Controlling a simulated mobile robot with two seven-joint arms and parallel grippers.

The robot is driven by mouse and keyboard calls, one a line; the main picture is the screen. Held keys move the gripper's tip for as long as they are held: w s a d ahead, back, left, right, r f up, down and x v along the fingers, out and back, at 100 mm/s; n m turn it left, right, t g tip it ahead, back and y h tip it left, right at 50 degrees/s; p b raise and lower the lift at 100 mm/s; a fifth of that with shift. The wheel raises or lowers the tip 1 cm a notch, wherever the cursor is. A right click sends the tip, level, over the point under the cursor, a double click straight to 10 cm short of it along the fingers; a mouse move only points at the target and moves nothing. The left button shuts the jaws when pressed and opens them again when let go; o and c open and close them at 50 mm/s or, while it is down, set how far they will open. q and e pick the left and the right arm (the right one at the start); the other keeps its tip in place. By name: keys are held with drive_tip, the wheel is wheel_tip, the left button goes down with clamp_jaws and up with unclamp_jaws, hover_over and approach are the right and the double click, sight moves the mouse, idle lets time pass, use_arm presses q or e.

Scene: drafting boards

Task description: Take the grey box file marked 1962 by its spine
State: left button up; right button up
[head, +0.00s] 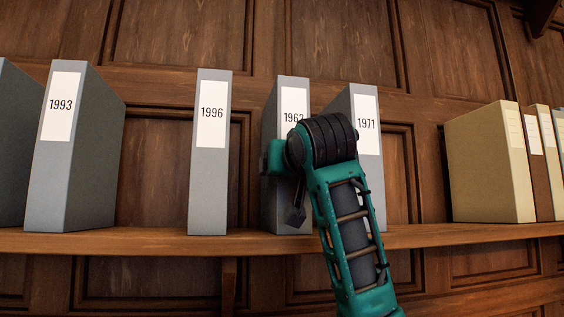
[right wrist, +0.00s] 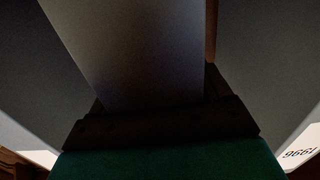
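The grey box file marked 1962 (head: 270,180) stands upright on the shelf, between the 1996 file and the 1971 file. My right gripper is at its spine in the head view, mostly hidden behind my wrist, which also covers part of the label. In the right wrist view my right gripper (right wrist: 157,98) has a dark finger at each side of a grey panel (right wrist: 140,45), apparently the 1962 spine. Shadow hides whether the fingers press on it. My left gripper is not in view.
The 1996 file (head: 211,180) stands to the left with a gap, the 1971 file (head: 368,110) close on the right. The 1993 file (head: 50,180) is farther left. Beige files (head: 490,165) stand at the right end of the wooden shelf (head: 150,240).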

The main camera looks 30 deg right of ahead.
clamp_jaws()
drive_tip(key=shift+r, duration=0.15)
idle(0.5)
drive_tip(key=shift+r, duration=0.1)
